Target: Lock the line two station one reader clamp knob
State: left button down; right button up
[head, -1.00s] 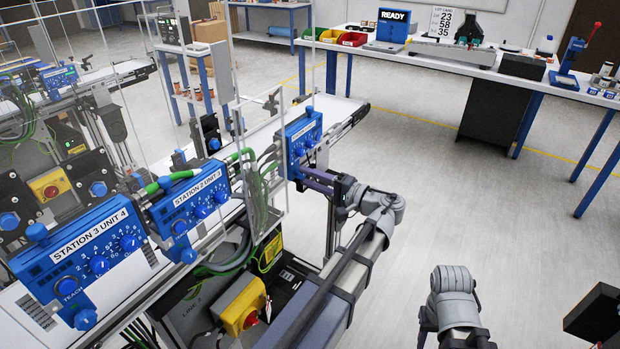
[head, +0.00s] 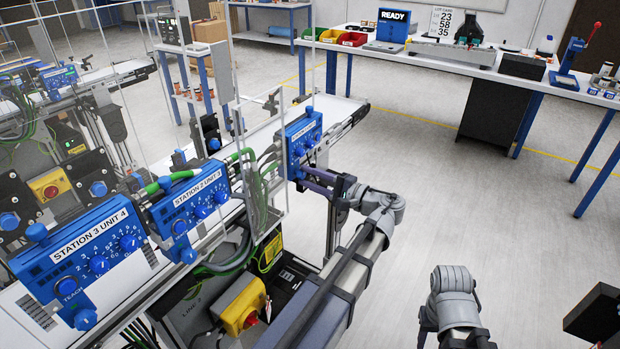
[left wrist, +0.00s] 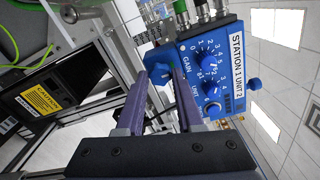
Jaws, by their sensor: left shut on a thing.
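The station 1 reader is a blue box with dials (head: 303,137) beside the white belt, in the middle of the head view. In the left wrist view its label reads STATION 1 UNIT 2 (left wrist: 210,75), and GAIN and UNIT dials show. My left gripper (head: 303,180) is at the reader's lower end. In the left wrist view the gripper (left wrist: 160,78) has its two purple fingers on either side of the blue clamp knob (left wrist: 157,66), shut on it. The fingers partly hide the knob. My right arm shows at the lower right, but its gripper is out of view.
The STATION 2 reader (head: 190,202) and STATION 3 UNIT 4 reader (head: 85,255) sit nearer along the line. Green cables (head: 250,165) and clear guard panels are close to my left arm. A yellow box with a red button (head: 243,308) is below. The floor to the right is open.

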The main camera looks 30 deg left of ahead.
pick_arm(q)
jog(key=c, duration=0.5)
grip_release()
jog(key=shift+c, duration=0.2)
jog(key=d, duration=0.8)
jog(key=shift+s, duration=0.3)
